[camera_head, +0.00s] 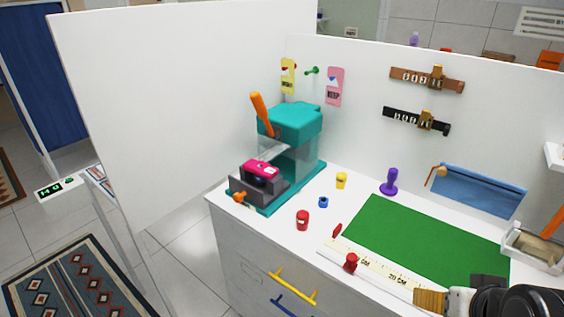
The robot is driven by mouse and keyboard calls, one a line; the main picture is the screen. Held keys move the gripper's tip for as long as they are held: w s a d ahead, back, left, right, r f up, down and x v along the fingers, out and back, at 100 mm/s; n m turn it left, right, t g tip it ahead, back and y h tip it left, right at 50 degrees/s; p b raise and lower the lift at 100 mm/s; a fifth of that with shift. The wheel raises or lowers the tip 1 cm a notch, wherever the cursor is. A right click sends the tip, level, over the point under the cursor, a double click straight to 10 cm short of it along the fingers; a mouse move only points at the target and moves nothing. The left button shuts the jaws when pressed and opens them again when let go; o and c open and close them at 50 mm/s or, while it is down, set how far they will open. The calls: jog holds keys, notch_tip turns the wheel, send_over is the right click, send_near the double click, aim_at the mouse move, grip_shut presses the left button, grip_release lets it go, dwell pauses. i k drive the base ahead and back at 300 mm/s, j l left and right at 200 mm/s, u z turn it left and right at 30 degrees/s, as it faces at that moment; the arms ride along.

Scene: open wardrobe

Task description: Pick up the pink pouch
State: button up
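No thing is plainly a pouch in pink. A small magenta-topped item (261,168) with a dark front sits in the grey base of a teal press (292,120) at the left of the white counter. A flat pink tag (335,86) with dark lettering hangs on the back panel, right of a yellow tag. Black rounded parts (530,300), which look like my gripper or arm, are cut off in the bottom right corner, far from both pink things. No fingertips can be made out, so its opening is unclear.
The counter holds a green mat (425,240), a ruler strip (375,275), a red jar (302,220), a yellow jar (341,180) and a purple stamp (389,182). A blue pouch-like piece (480,190) is on the back panel. A tall white panel (170,100) stands left.

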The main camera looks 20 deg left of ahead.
aim_at(263, 170)
jog(key=i+j+u, duration=0.15)
jog(key=u, duration=0.25)
jog(key=i+j+u, duration=0.1)
jog(key=u, duration=0.3)
jog(key=i+u, duration=0.5)
jog(key=u, duration=0.3)
